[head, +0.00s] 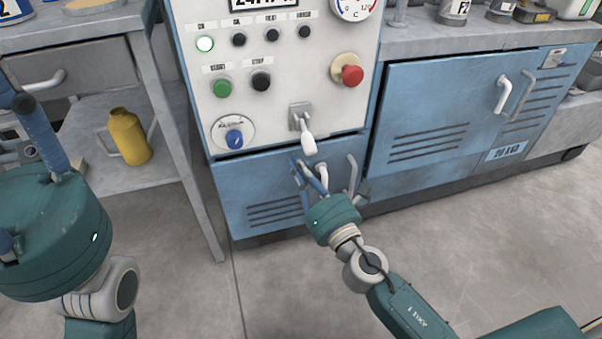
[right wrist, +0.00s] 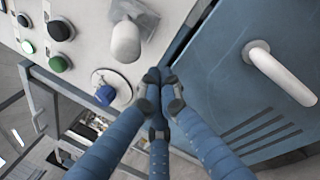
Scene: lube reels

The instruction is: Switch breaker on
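The breaker lever (head: 309,145) has a white grip on a grey mount, low on the pale control panel (head: 285,75), and points downward. In the right wrist view its white grip (right wrist: 126,42) is large, above and left of my fingertips. My right gripper (head: 306,168) is just below the lever, in front of the blue cabinet. Its blue fingers come together at the tips in the right wrist view (right wrist: 161,80), with nothing between them and apart from the lever. My left gripper (head: 40,185) is at the left edge of the head view, partly cut off, so its opening is unclear.
A red knob (head: 352,75), a blue rotary knob (head: 234,136) and a green button (head: 222,87) surround the lever on the panel. Cabinet handles (head: 352,172) stick out near my right gripper. A yellow jug (head: 129,137) stands on the left shelf. Floor in front is clear.

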